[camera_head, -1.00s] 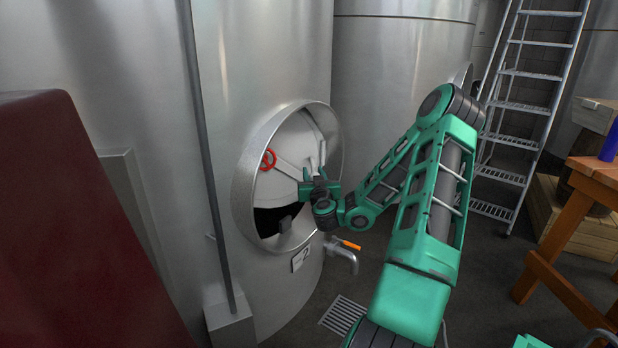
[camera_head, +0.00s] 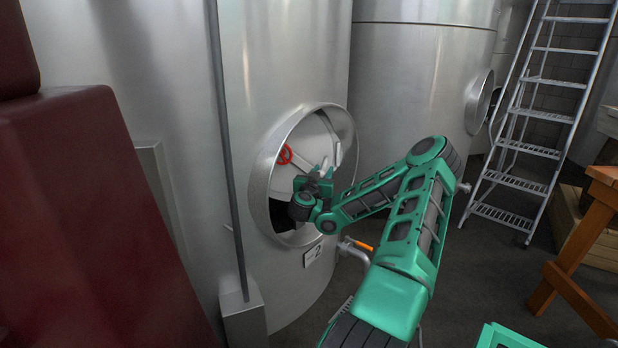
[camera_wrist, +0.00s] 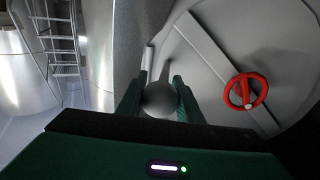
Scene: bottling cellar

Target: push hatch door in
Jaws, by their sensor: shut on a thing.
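The hatch door (camera_head: 312,140) is a pale round plate in the upper part of the round steel hatch rim (camera_head: 262,180) on the tank. A dark gap shows below it at the lower left. A red handwheel (camera_head: 285,154) sits on the door's crossbar; both also show in the wrist view, the wheel (camera_wrist: 246,92) right of my gripper (camera_wrist: 160,92). There my fingers are shut on a grey round-ended handle (camera_wrist: 160,99) in front of the door face. In the head view my gripper (camera_head: 318,182) is at the door's lower part, hiding the grip.
An orange-handled tap (camera_head: 357,246) juts out below the hatch. A vertical pipe (camera_head: 224,120) runs left of it, with a dark red object (camera_head: 80,200) at far left. A ladder (camera_head: 530,120) and wooden table (camera_head: 600,190) stand right. Grey floor lies between.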

